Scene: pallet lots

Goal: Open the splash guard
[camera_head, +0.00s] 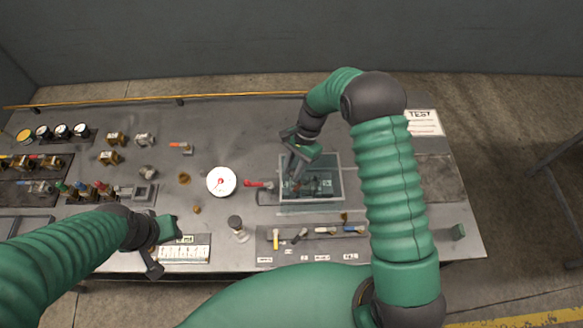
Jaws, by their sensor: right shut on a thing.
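The splash guard (335,160) is a clear, box-like cover with pale edges, right of the middle of the grey bench. Dark fittings show inside or beneath it. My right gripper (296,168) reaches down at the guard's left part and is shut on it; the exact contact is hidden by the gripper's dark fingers. I cannot tell whether the guard is raised. My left gripper (160,250) hangs over the front left of the bench, beside a white scale plate, apart from the guard. Its fingers look spread, with nothing between them.
A red-handled valve (258,185) lies just left of the guard, with a round white gauge (221,181) beyond it. A tool strip (312,241) lies in front. Several valves and fittings crowd the left. A yellow rail (130,101) runs along the back edge.

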